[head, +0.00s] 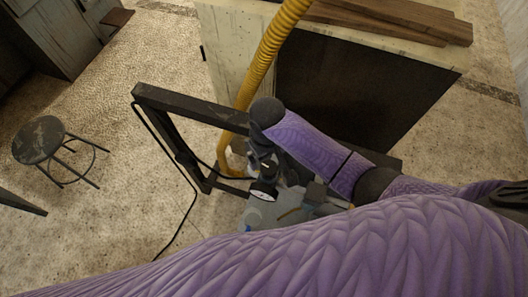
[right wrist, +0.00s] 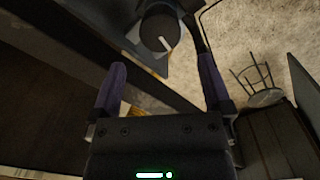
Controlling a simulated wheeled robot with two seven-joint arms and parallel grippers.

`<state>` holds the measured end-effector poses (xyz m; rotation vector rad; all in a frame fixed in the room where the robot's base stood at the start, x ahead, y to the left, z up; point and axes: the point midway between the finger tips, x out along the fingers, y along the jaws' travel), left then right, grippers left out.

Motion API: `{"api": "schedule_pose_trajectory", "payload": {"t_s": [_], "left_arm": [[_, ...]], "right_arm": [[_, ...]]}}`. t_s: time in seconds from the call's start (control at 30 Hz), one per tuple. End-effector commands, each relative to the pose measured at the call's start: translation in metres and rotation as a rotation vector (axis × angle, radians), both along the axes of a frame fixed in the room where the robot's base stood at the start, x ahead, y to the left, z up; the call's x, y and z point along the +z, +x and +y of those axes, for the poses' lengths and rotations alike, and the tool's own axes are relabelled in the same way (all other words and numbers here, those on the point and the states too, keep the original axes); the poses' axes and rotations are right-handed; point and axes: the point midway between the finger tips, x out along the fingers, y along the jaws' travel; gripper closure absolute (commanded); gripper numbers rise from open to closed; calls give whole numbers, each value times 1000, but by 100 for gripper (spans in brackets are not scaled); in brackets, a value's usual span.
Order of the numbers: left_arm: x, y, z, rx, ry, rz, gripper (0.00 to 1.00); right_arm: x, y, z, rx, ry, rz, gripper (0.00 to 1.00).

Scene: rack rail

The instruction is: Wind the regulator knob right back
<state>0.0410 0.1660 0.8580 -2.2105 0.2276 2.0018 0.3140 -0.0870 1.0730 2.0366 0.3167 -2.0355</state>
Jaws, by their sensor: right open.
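The regulator knob (right wrist: 158,30) is a dark round knob with a white pointer mark, seen near the top centre of the right wrist view. It sits on a pale blue-grey plate (right wrist: 150,62). My right gripper (right wrist: 162,64) is open, with its two purple-padded fingers apart and nothing between them. The knob lies beyond the fingertips, with a gap between. In the head view my right gripper (head: 260,160) points down just above a white-faced gauge (head: 262,192); the knob cannot be made out there. My left gripper is not in view.
A dark metal frame (head: 180,100) stands left of my right arm, with a black cable hanging from it. A yellow corrugated hose (head: 262,65) runs down behind. A cabinet with planks (head: 390,18) stands at the back. A stool (head: 40,140) stands left, with open floor between.

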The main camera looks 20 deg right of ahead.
Motion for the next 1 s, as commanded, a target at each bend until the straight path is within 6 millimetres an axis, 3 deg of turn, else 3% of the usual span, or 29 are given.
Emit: {"api": "schedule_pose_trajectory", "payload": {"t_s": [0.1,0.23,0.43,0.6,1.0], "left_arm": [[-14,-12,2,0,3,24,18],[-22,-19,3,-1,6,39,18],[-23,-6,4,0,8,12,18],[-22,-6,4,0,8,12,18],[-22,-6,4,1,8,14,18]], "right_arm": [[-34,1,-1,-2,-3,6,0],[-56,2,-1,-1,-1,5,0],[-64,3,-2,-1,-1,3,0],[-64,3,-2,-1,-1,2,2],[-64,2,-2,-1,-1,3,87]]}}
